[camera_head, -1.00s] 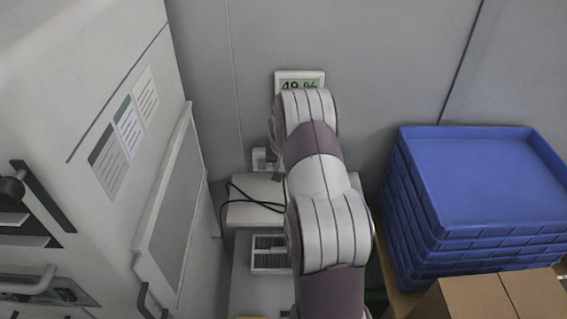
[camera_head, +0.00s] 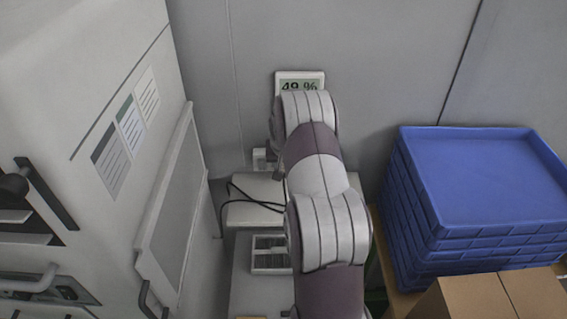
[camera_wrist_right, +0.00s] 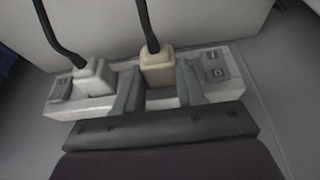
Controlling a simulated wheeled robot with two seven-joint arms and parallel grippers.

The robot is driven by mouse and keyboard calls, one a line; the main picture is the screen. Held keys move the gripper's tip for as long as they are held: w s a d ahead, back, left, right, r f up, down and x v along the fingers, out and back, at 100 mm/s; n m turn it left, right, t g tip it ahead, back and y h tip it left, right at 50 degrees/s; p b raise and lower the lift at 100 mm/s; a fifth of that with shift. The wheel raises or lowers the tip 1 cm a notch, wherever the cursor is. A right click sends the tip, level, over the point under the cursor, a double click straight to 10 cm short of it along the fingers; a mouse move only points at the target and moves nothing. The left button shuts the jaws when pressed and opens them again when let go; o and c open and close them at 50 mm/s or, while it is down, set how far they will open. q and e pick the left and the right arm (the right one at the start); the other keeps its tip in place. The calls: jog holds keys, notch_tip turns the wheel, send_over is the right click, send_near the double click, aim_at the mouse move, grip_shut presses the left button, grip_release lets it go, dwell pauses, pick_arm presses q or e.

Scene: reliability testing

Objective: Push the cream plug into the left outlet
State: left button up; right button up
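In the right wrist view the cream plug (camera_wrist_right: 158,70), with a black cord, stands at a pale outlet strip (camera_wrist_right: 232,82). My right gripper (camera_wrist_right: 160,82) has one finger close on each side of this plug and looks shut on it. Whether the plug is fully seated cannot be told. A whiter plug (camera_wrist_right: 92,78) with its own black cord stands on the strip to the left. In the head view my right arm hides the gripper and the cream plug; part of the strip (camera_head: 260,158) shows beside the arm. My left gripper is out of view.
A humidity display (camera_head: 300,79) hangs on the wall above my arm. Black cords (camera_head: 255,203) lie over a pale box. Stacked blue trays (camera_head: 480,190) and a cardboard box (camera_head: 500,298) stand at right. A white cabinet (camera_head: 70,60) stands at left.

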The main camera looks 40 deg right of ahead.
jog(key=shift+o, duration=0.4)
jog(key=shift+w+d+r+b, duration=0.1)
jog(key=shift+w+r+b, duration=0.1)
jog(key=shift+r, duration=0.4)
jog(key=shift+w+d+r+b, duration=0.1)
jog(key=shift+w+r+b, duration=0.05)
jog(key=shift+r, duration=0.45)
jog(key=s+b+v, duration=0.1)
jog(key=b+v, duration=0.1)
jog(key=v, duration=0.8)
jog(key=shift+s+a, duration=0.15)
jog(key=shift+a, duration=0.35)
